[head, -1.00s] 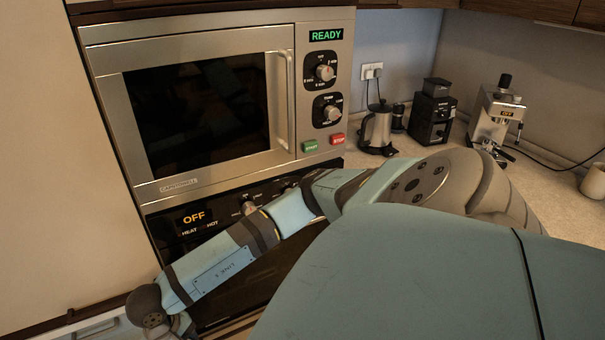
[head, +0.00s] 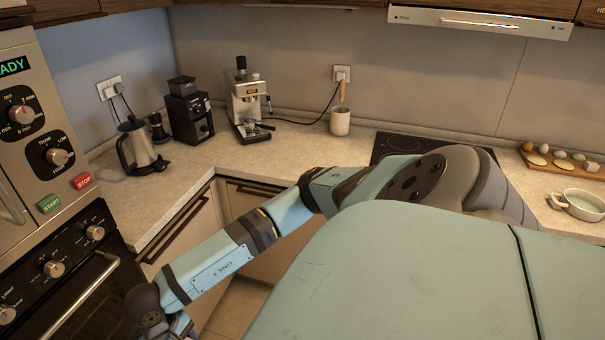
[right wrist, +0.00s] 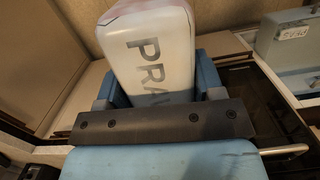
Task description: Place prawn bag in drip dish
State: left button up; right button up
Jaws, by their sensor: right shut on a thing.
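The prawn bag (right wrist: 150,50) is a pale packet with grey letters reading "PRA", the rest of the word hidden. It stands up between the blue fingers of my right gripper (right wrist: 161,82) in the right wrist view. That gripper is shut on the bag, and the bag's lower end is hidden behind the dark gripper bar. I cannot make out the drip dish for certain in either view. My left gripper is not in view.
The oven (head: 75,275) is at the left. A kettle (head: 138,147), grinder (head: 188,112) and coffee machine (head: 245,100) stand on the counter (head: 285,150). A utensil pot (head: 340,122), hob (head: 400,145), pale handled pan (head: 582,204) and egg board (head: 560,160) are farther right.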

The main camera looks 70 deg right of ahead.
aim_at(583, 205)
jog(key=k+l+z, duration=0.1)
jog(key=z, duration=0.3)
jog(key=k+l+z, duration=0.1)
jog(key=z, duration=0.3)
jog(key=l+z, duration=0.25)
jog(key=z, duration=0.15)
jog(key=k+l+z, duration=0.1)
jog(key=l+z, duration=0.65)
jog(key=i+l+z, duration=0.1)
jog(key=l+z, duration=0.25)
jog(key=l, duration=1.1)
jog(key=i+l, duration=0.15)
jog(key=l, duration=0.3)
jog(key=k+l+z, duration=0.05)
